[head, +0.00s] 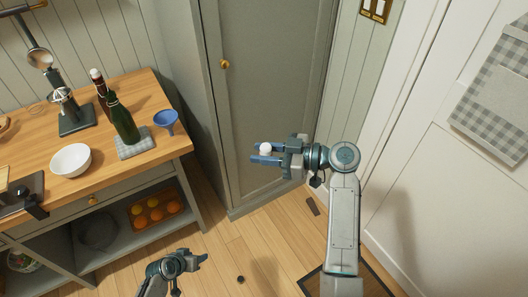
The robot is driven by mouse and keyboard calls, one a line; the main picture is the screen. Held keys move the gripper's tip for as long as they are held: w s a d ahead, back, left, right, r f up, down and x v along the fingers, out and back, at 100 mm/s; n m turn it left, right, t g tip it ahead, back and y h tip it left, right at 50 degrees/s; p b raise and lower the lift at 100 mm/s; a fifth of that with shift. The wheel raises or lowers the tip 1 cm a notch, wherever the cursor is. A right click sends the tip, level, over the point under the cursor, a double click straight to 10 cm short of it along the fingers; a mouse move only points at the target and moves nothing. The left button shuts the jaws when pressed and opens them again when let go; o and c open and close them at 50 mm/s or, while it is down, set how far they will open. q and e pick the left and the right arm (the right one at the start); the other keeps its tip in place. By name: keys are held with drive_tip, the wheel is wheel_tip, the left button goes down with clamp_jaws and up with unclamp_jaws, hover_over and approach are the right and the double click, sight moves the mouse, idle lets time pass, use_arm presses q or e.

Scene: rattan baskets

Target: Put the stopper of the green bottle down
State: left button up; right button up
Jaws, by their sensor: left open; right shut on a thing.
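The green bottle (124,121) stands upright and open-topped on a checked cloth (135,148) on the wooden counter. My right gripper (264,153) is shut on a small white stopper (265,148), held in the air to the right of the counter, in front of the grey cabinet. My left gripper (203,259) is open and empty, low at the bottom of the view, away from the counter top.
On the counter (155,95), a dark brown bottle with a white top (98,82) stands behind the green one. A blue funnel (166,121) is right of it, a white bowl (70,160) left. A tray of orange items (154,210) sits on the shelf below.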

drive_tip(key=s+d+f+m+t+h, duration=0.2)
drive_tip(key=d+f+m+t+h, duration=0.5)
drive_tip(key=d+m+t, duration=0.3)
use_arm(q)
drive_tip(key=s+a+f+g+y, duration=0.1)
drive_tip(key=s+f, duration=0.5)
drive_tip(key=s, duration=0.6)
drive_tip(key=s+a+f+g+y, duration=0.1)
drive_tip(key=s+f+g, duration=0.1)
drive_tip(key=s+f, duration=0.5)
drive_tip(key=s+a+f+g+y, duration=0.2)
drive_tip(key=s+f, duration=0.5)
drive_tip(key=s, duration=1)
drive_tip(key=shift+f+g, duration=0.15)
drive_tip(key=shift+g, duration=0.15)
use_arm(e)
drive_tip(key=s+d+r+m+t+h, duration=0.1)
drive_tip(key=s+d+r+m+h, duration=0.1)
drive_tip(key=d, duration=0.4)
drive_tip(key=s+d+r+m+t+h, duration=0.2)
drive_tip(key=s+d+m+h, duration=0.1)
drive_tip(key=s+d+h, duration=0.2)
drive_tip(key=shift+s+d+m+h, duration=0.25)
drive_tip(key=shift+d+m+h, duration=0.15)
drive_tip(key=shift+d+h, duration=0.6)
